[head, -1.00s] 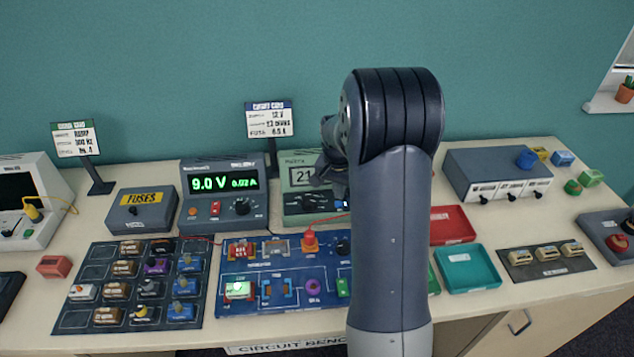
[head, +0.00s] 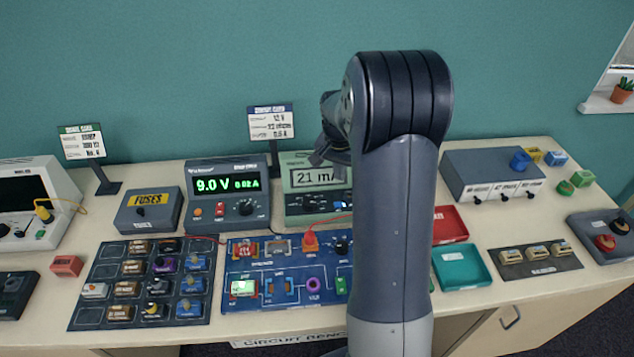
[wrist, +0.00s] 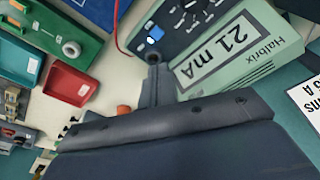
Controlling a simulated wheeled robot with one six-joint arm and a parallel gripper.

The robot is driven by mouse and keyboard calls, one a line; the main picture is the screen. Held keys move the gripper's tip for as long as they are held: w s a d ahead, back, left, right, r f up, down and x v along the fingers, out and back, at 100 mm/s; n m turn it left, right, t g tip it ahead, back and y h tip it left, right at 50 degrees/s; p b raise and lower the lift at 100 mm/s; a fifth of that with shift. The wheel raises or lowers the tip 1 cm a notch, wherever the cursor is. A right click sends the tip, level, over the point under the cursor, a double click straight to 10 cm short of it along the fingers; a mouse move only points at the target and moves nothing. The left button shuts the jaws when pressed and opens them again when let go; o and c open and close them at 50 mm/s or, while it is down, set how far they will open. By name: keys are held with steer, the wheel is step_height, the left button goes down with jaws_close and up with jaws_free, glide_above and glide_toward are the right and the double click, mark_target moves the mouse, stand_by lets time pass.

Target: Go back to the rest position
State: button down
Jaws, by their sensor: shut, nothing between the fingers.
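My arm stands upright in the middle of the head view, its elbow bent over toward the bench. My gripper (head: 338,152) is partly hidden behind the elbow, in front of the green meter (head: 300,172). In the wrist view my gripper (wrist: 155,80) shows as dark fingers close together, empty. They appear above the bench beside the meter (wrist: 245,55), which reads 21 mA.
A blue circuit board (head: 262,300), a dark parts mat (head: 95,315) and a power supply (head: 228,170) reading 9.0 V lie left of my arm. Red (head: 449,224) and teal (head: 461,268) trays lie right of it. A teal wall (head: 200,70) is behind.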

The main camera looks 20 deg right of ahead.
mark_target(338, 204)
stand_by(0.3)
step_height(338, 204, down, 9)
steer(key=b, duration=0.6)
steer(key=shift+f, duration=0.2)
steer(key=shift+r, duration=0.1)
step_height(338, 204, up, 10)
steer(key=p, duration=0.7)
step_height(338, 204, down, 12)
steer(key=b, duration=0.8)
steer(key=shift+r, duration=0.2)
step_height(338, 204, up, 9)
steer(key=p, duration=0.6)
steer(key=shift+r, duration=0.15)
